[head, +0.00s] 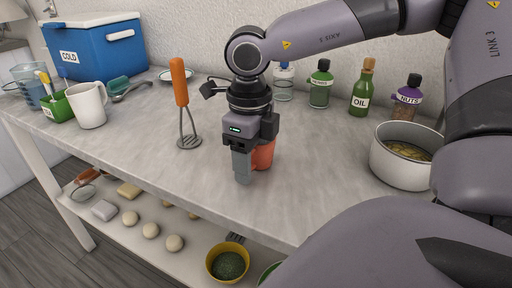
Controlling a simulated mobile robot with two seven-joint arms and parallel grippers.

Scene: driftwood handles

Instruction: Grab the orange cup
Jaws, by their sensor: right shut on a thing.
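The orange cup (264,154) stands on the grey counter (320,190) near the middle of the head view. My right gripper (242,168) points down in front of it and is shut on it. The gripper hides the cup's left part, so how the fingers sit on its wall is hidden. My left gripper does not show.
A masher with an orange handle (180,82) stands left of the gripper. A white pot (392,165) stands at right, with an oil bottle (361,92) and other bottles behind. A white mug (88,105) and blue cooler (97,48) are at left. Bare counter lies between.

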